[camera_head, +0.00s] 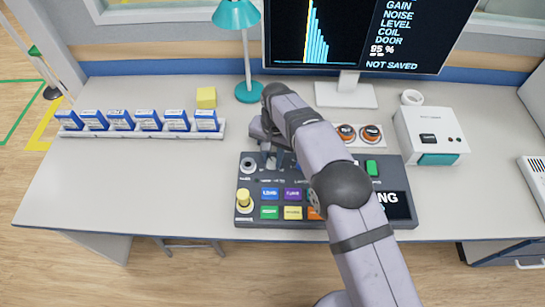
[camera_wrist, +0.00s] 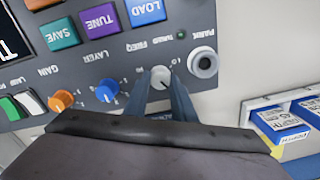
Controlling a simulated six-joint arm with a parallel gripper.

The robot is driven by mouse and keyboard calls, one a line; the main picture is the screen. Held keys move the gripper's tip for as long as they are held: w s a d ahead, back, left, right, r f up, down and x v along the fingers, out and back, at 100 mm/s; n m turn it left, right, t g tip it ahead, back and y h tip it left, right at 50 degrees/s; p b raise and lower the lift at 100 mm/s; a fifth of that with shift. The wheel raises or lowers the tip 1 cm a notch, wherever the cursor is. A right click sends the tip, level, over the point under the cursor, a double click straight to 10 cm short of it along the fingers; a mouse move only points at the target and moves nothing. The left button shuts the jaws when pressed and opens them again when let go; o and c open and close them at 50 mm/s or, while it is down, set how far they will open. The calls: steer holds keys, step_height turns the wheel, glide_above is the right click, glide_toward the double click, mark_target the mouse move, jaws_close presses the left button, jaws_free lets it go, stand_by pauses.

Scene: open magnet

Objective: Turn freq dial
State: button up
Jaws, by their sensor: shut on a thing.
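The freq dial (camera_wrist: 160,75) is a small pale grey knob beside the FREQ label on the dark grey control panel (camera_head: 322,222). My gripper (camera_wrist: 160,80) has its two narrow blue-grey fingers on either side of the dial and is shut on it. In the head view my gripper (camera_head: 272,158) is over the panel's back left part, and the dial is mostly hidden there. A blue layer knob (camera_wrist: 107,92) and an orange gain knob (camera_wrist: 62,100) are beside it in the wrist view, clear of the fingers.
A round PARK socket (camera_wrist: 203,63) is close to the fingers. Coloured buttons such as LOAD (camera_head: 270,194) lie in front. A rack of blue boxes (camera_head: 140,130), a teal lamp (camera_head: 249,92) and a monitor (camera_head: 346,95) stand around. The table's front left is clear.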

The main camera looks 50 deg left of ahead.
mark_target(273, 160)
steer(key=shift+n, duration=1.1)
steer(key=o, duration=1.1)
steer(key=shift+c, duration=0.2)
steer(key=shift+r, duration=0.1)
steer(key=shift+w+d+r+b, duration=0.1)
steer(key=shift+r+b, duration=0.9)
steer(key=shift+r, duration=2.65)
